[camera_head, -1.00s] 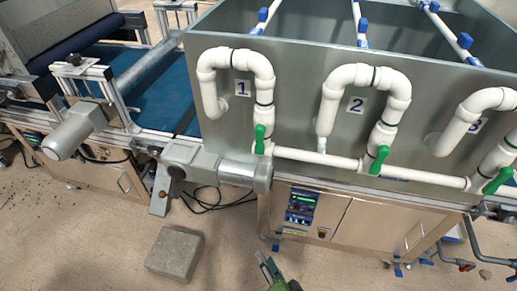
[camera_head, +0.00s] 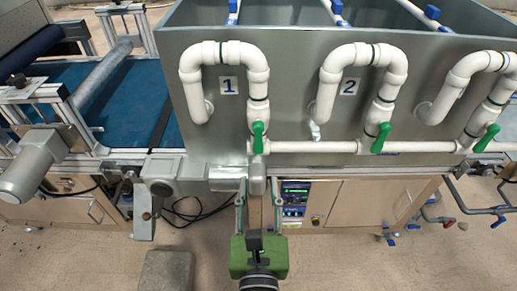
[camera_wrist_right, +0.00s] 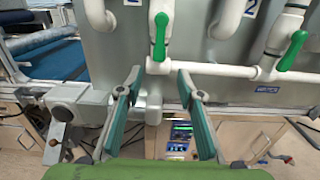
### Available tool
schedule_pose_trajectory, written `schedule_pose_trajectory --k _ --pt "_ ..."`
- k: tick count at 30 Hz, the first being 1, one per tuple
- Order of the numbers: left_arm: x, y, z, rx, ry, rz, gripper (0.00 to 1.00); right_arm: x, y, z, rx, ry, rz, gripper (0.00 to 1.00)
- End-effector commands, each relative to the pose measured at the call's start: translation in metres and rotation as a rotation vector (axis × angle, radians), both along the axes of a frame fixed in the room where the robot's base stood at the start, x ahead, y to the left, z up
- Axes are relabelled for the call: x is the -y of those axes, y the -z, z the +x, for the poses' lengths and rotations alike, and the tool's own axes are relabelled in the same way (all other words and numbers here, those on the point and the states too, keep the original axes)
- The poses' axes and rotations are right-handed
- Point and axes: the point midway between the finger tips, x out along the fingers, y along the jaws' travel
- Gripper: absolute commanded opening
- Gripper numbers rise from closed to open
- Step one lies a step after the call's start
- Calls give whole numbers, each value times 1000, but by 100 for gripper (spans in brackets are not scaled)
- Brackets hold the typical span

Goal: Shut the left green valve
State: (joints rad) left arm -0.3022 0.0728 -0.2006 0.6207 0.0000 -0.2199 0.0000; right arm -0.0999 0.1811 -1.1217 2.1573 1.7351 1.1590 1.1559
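The left green valve (camera_head: 258,137) is a green lever on the white pipe below the label 1. Its handle stands upright, along the vertical pipe. In the right wrist view the same valve (camera_wrist_right: 161,36) is above and between my fingertips, apart from them. My right gripper (camera_head: 257,188) is below the valve at the front of the tank. In the right wrist view my right gripper (camera_wrist_right: 157,72) is open, with nothing between its fingers. A middle green valve (camera_head: 381,137) and a right green valve (camera_head: 487,137) sit along the same pipe. My left gripper is not in view.
The grey metal tank (camera_head: 218,127) stands behind the pipes. A grey motor (camera_head: 178,176) juts out left of my right gripper. A conveyor with a blue belt (camera_head: 125,95) is at the left. A concrete block (camera_head: 166,272) lies on the floor.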

Motion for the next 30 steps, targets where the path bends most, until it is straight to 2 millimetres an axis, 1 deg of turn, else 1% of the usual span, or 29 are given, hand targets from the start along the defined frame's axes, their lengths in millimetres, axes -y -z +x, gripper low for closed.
schedule_pose_trajectory --k 1,3,9,12,15,21,28,29,30 --pt "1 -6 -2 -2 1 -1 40 0 -5 12 6 0 -3 34" --pt "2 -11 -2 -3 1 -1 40 0 -5 28 6 2 -4 34" --pt "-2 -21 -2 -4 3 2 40 0 -4 70 6 1 -6 34" --pt "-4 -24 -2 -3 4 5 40 0 -3 86 4 1 -6 34" --pt "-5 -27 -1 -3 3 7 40 0 -2 97 3 0 -4 34" --pt "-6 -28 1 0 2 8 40 0 -1 107 1 0 -3 34" --pt "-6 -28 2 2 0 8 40 0 0 107 1 0 -3 34" --pt "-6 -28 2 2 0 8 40 0 0 107 1 0 -3 29" --pt "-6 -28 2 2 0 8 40 0 0 107 1 0 -3 19"
